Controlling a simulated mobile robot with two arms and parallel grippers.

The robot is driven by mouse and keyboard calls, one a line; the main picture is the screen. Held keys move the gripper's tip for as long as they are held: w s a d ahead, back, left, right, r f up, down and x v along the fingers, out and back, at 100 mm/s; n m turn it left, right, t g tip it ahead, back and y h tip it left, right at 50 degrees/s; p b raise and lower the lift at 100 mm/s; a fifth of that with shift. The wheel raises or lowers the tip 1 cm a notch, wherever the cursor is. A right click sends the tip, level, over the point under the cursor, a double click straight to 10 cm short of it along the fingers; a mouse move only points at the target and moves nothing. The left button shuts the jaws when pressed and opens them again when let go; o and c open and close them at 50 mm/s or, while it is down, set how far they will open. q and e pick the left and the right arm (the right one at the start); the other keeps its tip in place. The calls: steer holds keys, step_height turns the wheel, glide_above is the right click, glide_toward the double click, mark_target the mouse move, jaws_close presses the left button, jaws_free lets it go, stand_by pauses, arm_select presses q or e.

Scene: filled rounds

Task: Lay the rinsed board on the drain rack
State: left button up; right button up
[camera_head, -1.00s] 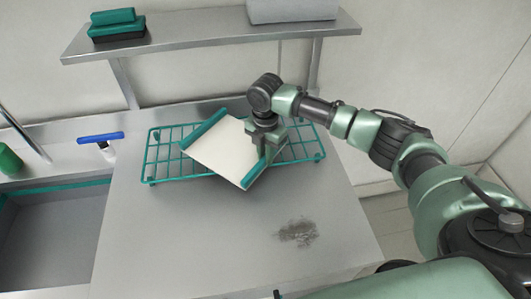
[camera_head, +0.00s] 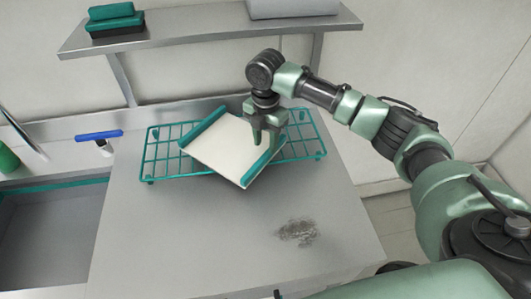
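The white board (camera_head: 223,148) with two teal end strips lies on the teal wire drain rack (camera_head: 163,157). It sits turned at an angle to the rack, and its near corner reaches past the rack's front edge over the counter. My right gripper (camera_head: 266,143) points down over the right part of the board, near its right teal strip. Its two fingers are apart with nothing seen between them. It looks clear of the board, but the exact height is hard to tell.
The rack stands on a steel counter (camera_head: 200,235) with a dark grey smudge (camera_head: 298,232). A sink (camera_head: 50,240) and a blue-handled tool (camera_head: 99,136) are at left. A steel wall shelf (camera_head: 200,34) holds teal-and-black blocks (camera_head: 115,18) and a grey box (camera_head: 293,8).

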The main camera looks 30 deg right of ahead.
step_height(320, 180, up, 7)
steer(key=b, duration=0.1)
steer(key=shift+b, duration=0.3)
stand_by(0.4)
